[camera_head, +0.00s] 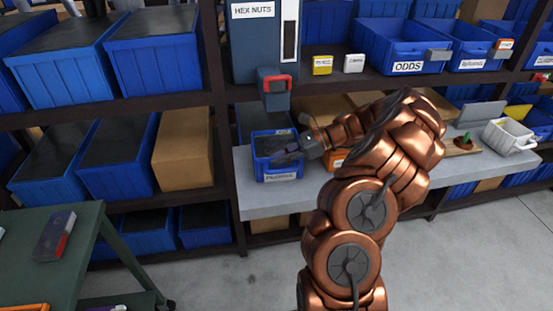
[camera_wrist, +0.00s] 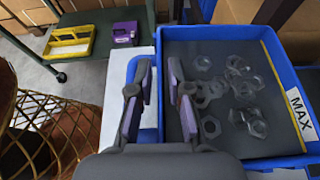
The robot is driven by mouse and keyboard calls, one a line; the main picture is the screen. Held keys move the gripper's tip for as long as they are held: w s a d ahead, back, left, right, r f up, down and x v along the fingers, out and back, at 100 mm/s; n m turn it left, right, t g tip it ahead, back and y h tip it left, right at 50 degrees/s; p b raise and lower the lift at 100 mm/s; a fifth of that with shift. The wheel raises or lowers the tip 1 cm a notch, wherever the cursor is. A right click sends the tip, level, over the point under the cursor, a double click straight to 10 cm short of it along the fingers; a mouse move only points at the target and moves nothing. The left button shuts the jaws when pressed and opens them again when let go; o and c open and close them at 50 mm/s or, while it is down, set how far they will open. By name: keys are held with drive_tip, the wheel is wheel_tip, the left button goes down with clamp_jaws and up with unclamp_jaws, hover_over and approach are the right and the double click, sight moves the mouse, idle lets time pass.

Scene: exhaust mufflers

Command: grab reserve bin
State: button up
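A blue open-topped bin (camera_head: 277,172) stands on the grey shelf board below the hex nuts dispenser (camera_head: 265,40). Its front label is too small to read surely. In the wrist view, the bin (camera_wrist: 240,157) holds several loose clear nuts (camera_wrist: 240,85), and a "MAX" label is on its right inner wall. My gripper (camera_head: 284,153) is at the bin's rim. In the wrist view, its fingers (camera_wrist: 158,80) are apart, one on each side of the bin's left wall. I see a gap between fingers and wall; contact is not clear.
The dispenser's red-rimmed spout (camera_head: 275,85) hangs just above the bin. A bin marked "ODDS" (camera_head: 400,50) is on the shelf above. A green cart (camera_head: 85,225) stands at left, and a white basket (camera_head: 510,136) is on the board at right.

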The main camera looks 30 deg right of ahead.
clamp_jaws()
drive_tip(key=shift+r, duration=0.15)
idle(0.6)
drive_tip(key=shift+r, duration=0.55)
drive_tip(key=s+a+r+b, duration=0.1)
drive_tip(key=s+r+b, duration=0.2)
drive_tip(key=s, duration=1.3)
drive_tip(key=shift+r, duration=0.35)
